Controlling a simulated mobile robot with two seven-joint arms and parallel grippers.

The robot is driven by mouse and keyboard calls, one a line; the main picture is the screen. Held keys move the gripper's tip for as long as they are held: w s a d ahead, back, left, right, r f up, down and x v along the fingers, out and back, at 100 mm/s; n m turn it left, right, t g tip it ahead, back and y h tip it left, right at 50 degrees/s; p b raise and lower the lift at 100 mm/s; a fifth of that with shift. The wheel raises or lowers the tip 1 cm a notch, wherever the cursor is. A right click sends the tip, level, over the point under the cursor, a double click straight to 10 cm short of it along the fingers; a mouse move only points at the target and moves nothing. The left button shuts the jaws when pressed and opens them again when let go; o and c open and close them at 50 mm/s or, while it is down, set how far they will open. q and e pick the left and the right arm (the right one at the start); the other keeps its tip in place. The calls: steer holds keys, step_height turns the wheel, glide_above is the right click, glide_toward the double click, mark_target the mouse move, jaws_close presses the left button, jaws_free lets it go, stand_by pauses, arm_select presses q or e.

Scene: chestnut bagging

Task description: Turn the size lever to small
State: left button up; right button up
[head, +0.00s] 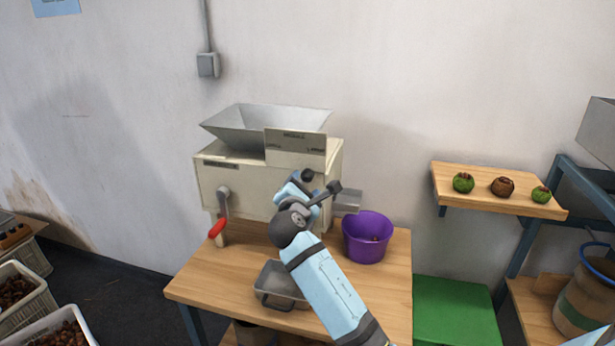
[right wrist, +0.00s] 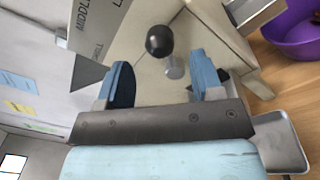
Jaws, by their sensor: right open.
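The size lever shows in the right wrist view as a round black knob (right wrist: 160,40) on a short metal stem (right wrist: 173,68). My right gripper (right wrist: 160,80) is open, its two blue fingers on either side of the stem, with no clear contact. The machine's label plate (head: 295,148) stands above; in the wrist view part of "MIDDLE" and other lettering can be read. Which mark the lever points to, I cannot tell. In the head view my right gripper (head: 308,195) is in front of the cream machine (head: 240,183) and hides much of the lever area. My left gripper is not in view.
The machine has a metal hopper (head: 265,122) and a red-handled crank (head: 218,228). A purple bucket (head: 367,240) and a metal tray (head: 273,284) stand on the wooden table (head: 215,285). A shelf (head: 480,196) with several chestnut-like items is at the right.

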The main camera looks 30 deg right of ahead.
mark_target(306, 179)
steer(key=x, duration=0.6)
steer(key=shift+c, duration=0.4)
jaws_close()
